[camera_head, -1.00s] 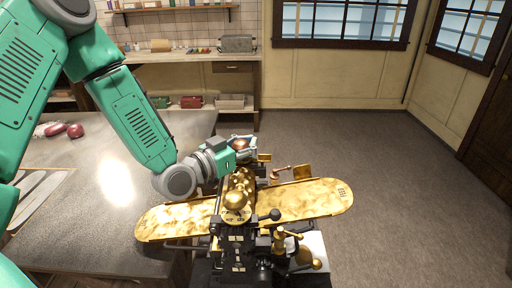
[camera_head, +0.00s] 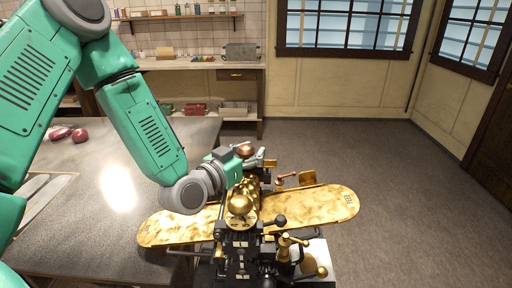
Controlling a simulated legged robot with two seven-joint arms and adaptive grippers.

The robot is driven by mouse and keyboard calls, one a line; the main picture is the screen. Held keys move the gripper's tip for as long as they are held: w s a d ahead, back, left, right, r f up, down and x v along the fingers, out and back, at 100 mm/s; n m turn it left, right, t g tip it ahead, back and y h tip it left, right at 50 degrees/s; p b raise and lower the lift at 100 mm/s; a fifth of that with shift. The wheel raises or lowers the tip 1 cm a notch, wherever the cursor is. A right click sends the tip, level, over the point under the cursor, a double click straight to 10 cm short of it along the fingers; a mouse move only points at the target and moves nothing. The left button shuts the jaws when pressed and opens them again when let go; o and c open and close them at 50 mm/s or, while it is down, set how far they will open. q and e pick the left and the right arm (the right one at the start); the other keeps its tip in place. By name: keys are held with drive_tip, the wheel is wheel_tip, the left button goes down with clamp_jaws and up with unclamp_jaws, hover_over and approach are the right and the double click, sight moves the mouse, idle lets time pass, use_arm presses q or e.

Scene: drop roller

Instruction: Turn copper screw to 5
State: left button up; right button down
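A round copper knob (camera_head: 245,151), which looks like the copper screw, shows at the far end of the machine. My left gripper (camera_head: 236,162) reaches in from the left, right beside and below this knob. Its fingers are mostly hidden, so I cannot tell whether they touch or hold the knob. The numbers on any scale are too small to read. My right gripper is not in view.
A small copper crank (camera_head: 285,179) stands right of the gripper. Black-knobbed levers (camera_head: 279,220) and brass handles (camera_head: 302,254) stick up at the near right. A grey table (camera_head: 110,220) lies left of the machine. The floor (camera_head: 400,160) to the right is clear.

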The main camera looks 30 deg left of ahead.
use_arm(q)
drive_tip(key=shift+o, duration=0.4)
drive_tip(key=shift+s+a+r, duration=0.1)
drive_tip(key=shift+a+r, duration=0.05)
drive_tip(key=shift+r, duration=0.15)
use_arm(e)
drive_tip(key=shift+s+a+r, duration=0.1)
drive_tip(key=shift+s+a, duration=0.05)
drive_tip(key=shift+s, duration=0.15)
